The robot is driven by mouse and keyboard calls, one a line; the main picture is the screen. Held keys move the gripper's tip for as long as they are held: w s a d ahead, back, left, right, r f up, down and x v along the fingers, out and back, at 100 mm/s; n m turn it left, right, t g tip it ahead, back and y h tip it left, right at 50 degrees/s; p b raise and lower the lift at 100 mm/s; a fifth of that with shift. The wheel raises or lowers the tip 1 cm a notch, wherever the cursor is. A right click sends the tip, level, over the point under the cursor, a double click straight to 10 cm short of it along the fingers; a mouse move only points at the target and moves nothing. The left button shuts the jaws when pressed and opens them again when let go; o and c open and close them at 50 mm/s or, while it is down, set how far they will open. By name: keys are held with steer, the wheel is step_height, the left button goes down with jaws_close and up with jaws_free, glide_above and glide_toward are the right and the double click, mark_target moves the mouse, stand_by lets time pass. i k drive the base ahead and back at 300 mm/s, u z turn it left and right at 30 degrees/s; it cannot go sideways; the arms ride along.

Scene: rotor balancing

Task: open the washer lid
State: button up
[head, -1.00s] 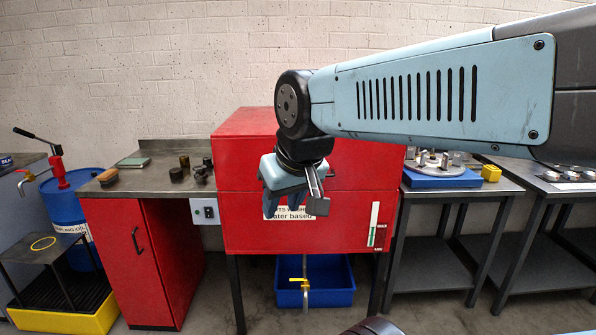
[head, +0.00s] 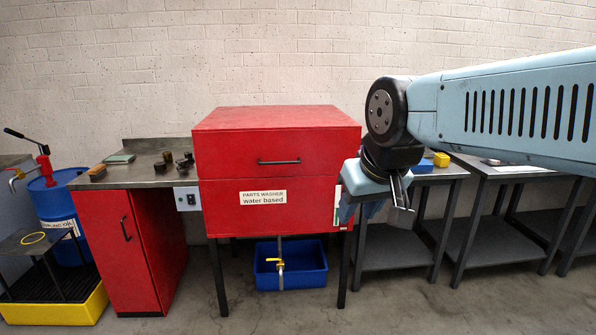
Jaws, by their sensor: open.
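The red parts washer (head: 232,222) stands in the middle of the head view on dark legs, with a "PARTS WASHER water based" label on its front. Its red lid (head: 240,147) is shut, and a dark bar handle (head: 279,162) runs across the lid's front face. My gripper (head: 402,212) hangs to the right of the washer, pointing down, with its jaws apart and empty. It is clear of the handle and covers part of the washer's right front edge.
A blue bin (head: 300,281) sits under the washer below a yellow-handled drain tap (head: 278,264). A red cabinet with a grey worktop (head: 140,172) stands left, holding small dark parts. Grey benches (head: 515,169) stand right. The floor in front is clear.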

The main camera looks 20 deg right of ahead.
mark_target(245, 142)
steer(key=u, duration=0.05)
steer(key=k, duration=0.3)
steer(key=z, duration=0.6)
steer(key=i, duration=1.6)
steer(key=u, duration=0.7)
steer(key=k, duration=0.55)
steer(key=u, duration=0.2)
steer(key=i, duration=0.55)
steer(key=z, duration=0.1)
